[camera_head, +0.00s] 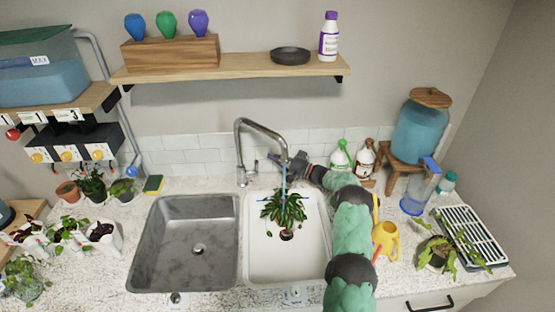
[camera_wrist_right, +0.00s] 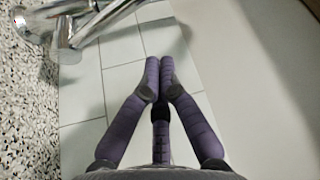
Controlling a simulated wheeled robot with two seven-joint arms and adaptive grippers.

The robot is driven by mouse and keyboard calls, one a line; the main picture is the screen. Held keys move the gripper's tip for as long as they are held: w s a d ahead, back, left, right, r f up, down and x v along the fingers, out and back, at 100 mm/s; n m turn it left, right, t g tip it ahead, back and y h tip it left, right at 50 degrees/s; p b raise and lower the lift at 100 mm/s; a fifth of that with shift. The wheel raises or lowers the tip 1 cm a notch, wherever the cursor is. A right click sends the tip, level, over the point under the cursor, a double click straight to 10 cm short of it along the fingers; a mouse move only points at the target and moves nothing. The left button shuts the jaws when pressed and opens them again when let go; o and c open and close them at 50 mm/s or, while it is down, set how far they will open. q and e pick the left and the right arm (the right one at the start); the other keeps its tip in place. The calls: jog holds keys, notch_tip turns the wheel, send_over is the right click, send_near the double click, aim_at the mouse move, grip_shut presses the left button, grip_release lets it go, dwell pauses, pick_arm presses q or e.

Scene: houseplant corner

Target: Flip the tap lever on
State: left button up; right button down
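The chrome tap (camera_head: 240,150) stands behind the sinks, with its spout arching over to the right. A thin bluish stream (camera_head: 284,178) runs down below the spout end toward a leafy plant (camera_head: 284,207) in the white sink. A small lever-like part (camera_head: 253,171) shows at the tap's base; its exact position is hard to tell. My right gripper (camera_head: 276,159) is behind the spout end, to the right of the tap base. In the right wrist view its fingertips (camera_wrist_right: 160,63) meet with nothing between them, and chrome tap parts (camera_wrist_right: 70,28) lie at upper left, apart from the fingers.
A grey sink (camera_head: 136,262) is left of the white sink (camera_head: 322,262). Bottles (camera_head: 340,160), a yellow watering can (camera_head: 385,240) and a drying rack (camera_head: 475,235) stand to the right. A wooden shelf (camera_head: 235,68) hangs above the tap.

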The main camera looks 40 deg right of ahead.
jog(key=x, duration=0.6)
jog(key=shift+f, duration=0.1)
jog(key=shift+w+a, duration=0.1)
jog(key=shift+a, duration=0.05)
jog(key=shift+s+a+f, duration=0.15)
jog(key=shift+s+f, duration=0.1)
jog(key=shift+s, duration=0.3)
jog(key=shift+s+a+f, duration=0.2)
jog(key=shift+s+f, duration=0.1)
jog(key=shift+s, duration=0.2)
jog(key=shift+s+a+f, duration=0.15)
jog(key=shift+s+f, duration=0.1)
jog(key=shift+s, duration=0.3)
